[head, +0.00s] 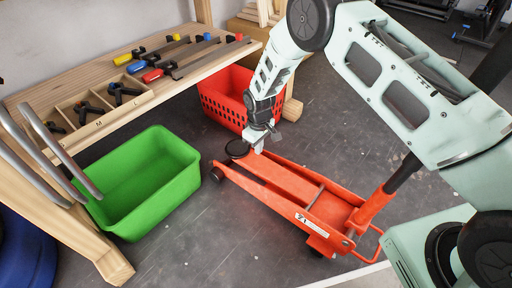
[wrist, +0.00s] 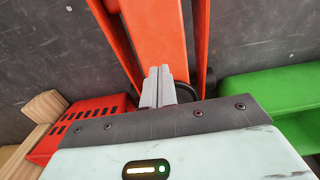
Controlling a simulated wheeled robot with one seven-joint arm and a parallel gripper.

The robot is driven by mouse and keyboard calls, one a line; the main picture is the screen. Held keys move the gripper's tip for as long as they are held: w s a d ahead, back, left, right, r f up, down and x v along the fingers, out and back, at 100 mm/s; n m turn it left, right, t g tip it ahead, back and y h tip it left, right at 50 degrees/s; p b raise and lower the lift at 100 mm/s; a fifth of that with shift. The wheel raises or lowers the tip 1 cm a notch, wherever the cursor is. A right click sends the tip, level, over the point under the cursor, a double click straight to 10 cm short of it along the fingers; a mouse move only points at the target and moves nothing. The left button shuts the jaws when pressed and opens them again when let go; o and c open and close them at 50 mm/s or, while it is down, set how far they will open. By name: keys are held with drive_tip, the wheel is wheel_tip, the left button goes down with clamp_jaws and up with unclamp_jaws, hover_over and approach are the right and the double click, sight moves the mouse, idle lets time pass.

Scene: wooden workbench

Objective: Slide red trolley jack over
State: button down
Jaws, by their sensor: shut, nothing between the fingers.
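The red trolley jack (head: 290,195) lies low on the dark floor in the head view, to the right of the green bin. Its round dark saddle (head: 237,148) is at its far left end and its handle end is at the right. My gripper (head: 257,146) is shut and empty, pointing down at the saddle end of the jack. In the wrist view, the closed fingers (wrist: 158,84) overlap the jack's orange-red lift arm (wrist: 157,35). A dark round part shows behind the fingers there. I cannot tell whether the fingers touch the jack.
A green bin (head: 143,190) stands left of the jack. A red crate (head: 222,100) stands behind, beside a wooden bench leg (head: 292,106). The wooden workbench (head: 110,75) holds clamps and tools. Open floor lies around the jack's front and right.

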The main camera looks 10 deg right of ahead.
drive_tip(key=w+a+f+b, duration=0.2)
drive_tip(key=w+f+b, duration=0.1)
drive_tip(key=f+b, duration=0.3)
drive_tip(key=shift+a, duration=0.2)
